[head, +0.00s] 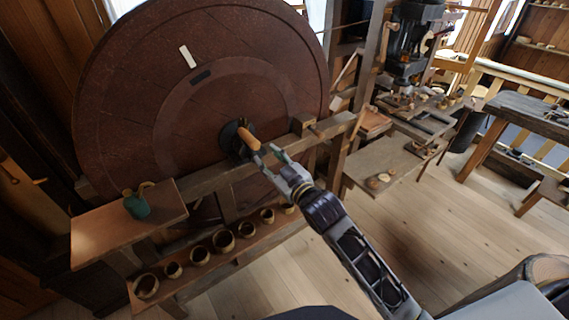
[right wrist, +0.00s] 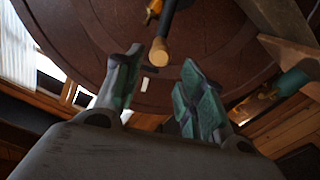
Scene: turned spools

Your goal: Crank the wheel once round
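A large dark red-brown wheel (head: 130,100) stands upright in a wooden frame at the left of the head view. It also fills the top of the right wrist view (right wrist: 200,60). A crank handle of light wood (head: 248,138) sticks out near the wheel's hub. In the right wrist view the handle (right wrist: 159,52) lies just beyond the fingertips, between them in the picture. My right gripper (head: 269,157) is open and empty, close to the handle's end. Its green-padded fingers (right wrist: 158,82) are spread apart. My left gripper is not in view.
A wooden shelf (head: 92,237) with a green cup (head: 136,206) is at the front left. Several turned wooden rings stand on a low rail (head: 215,262) below the wheel. A frame beam (head: 225,178) crosses before the wheel. Workbenches (head: 400,158) stand to the right.

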